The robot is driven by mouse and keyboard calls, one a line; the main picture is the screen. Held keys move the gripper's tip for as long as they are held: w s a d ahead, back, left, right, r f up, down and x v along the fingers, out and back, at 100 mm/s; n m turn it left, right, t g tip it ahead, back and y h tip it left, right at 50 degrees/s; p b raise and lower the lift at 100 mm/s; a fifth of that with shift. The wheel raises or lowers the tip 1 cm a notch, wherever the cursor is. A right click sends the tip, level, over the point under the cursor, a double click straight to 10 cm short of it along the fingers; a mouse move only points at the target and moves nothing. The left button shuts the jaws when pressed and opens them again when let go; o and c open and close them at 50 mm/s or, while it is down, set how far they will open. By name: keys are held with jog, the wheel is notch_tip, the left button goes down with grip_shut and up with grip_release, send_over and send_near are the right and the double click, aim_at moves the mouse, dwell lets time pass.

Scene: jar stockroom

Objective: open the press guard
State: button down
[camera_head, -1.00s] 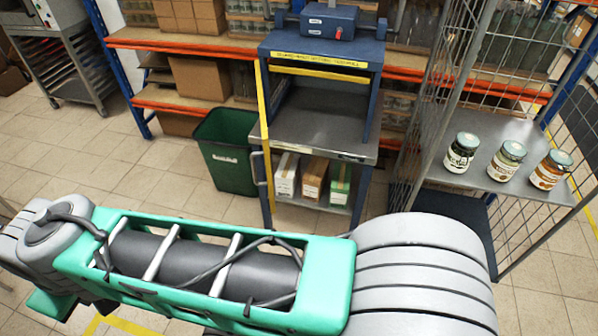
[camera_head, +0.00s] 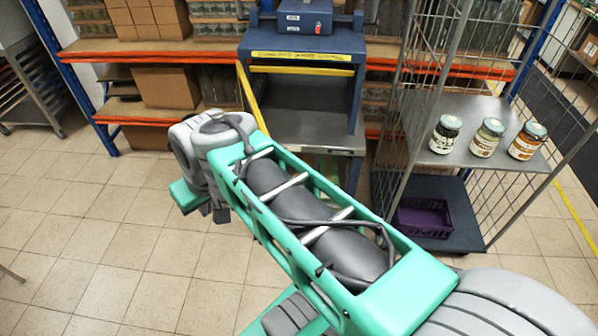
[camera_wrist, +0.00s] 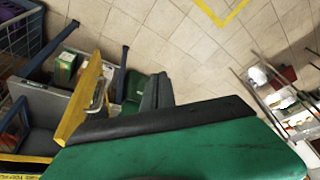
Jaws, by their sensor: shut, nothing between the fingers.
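The blue press (camera_head: 357,95) stands at the back centre in the head view, with a yellow bar (camera_head: 300,70) across the top of its opening. A slanting yellow edge (camera_head: 249,95) at its left side looks like the guard seen nearly edge-on. In the wrist view the yellow guard (camera_wrist: 82,98) is close, with a metal handle loop (camera_wrist: 99,94) beside it. How far it stands open I cannot tell. My gripper (camera_head: 220,213) is shut and empty, in front and left of the press. Its fingers (camera_wrist: 155,92) point towards the guard's side, apparently apart from it.
A wire cage trolley (camera_head: 462,165) with three jars (camera_head: 487,137) on its shelf and a purple crate (camera_head: 425,217) below stands at right. Shelving (camera_head: 150,47) with cartons is behind. The tiled floor (camera_head: 90,230) at left is clear. My arm hides the green bin's place.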

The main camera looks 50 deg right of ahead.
jog(key=w+d+f+m+b, duration=0.2)
jog(key=d+f+m, duration=0.15)
jog(key=d, duration=0.75)
jog(key=s+d+f+t+y+b, duration=0.1)
jog(key=s+d, duration=0.2)
jog(key=d, duration=0.7)
jog(key=s+d+f+t+y+b, duration=0.1)
jog(key=s+d+t+y+b, duration=0.1)
jog(key=d, duration=0.8)
jog(key=w+a+f+p, duration=0.1)
jog(key=w+a+f, duration=0.5)
jog(key=w+f, duration=0.1)
jog(key=shift+w+f, duration=0.15)
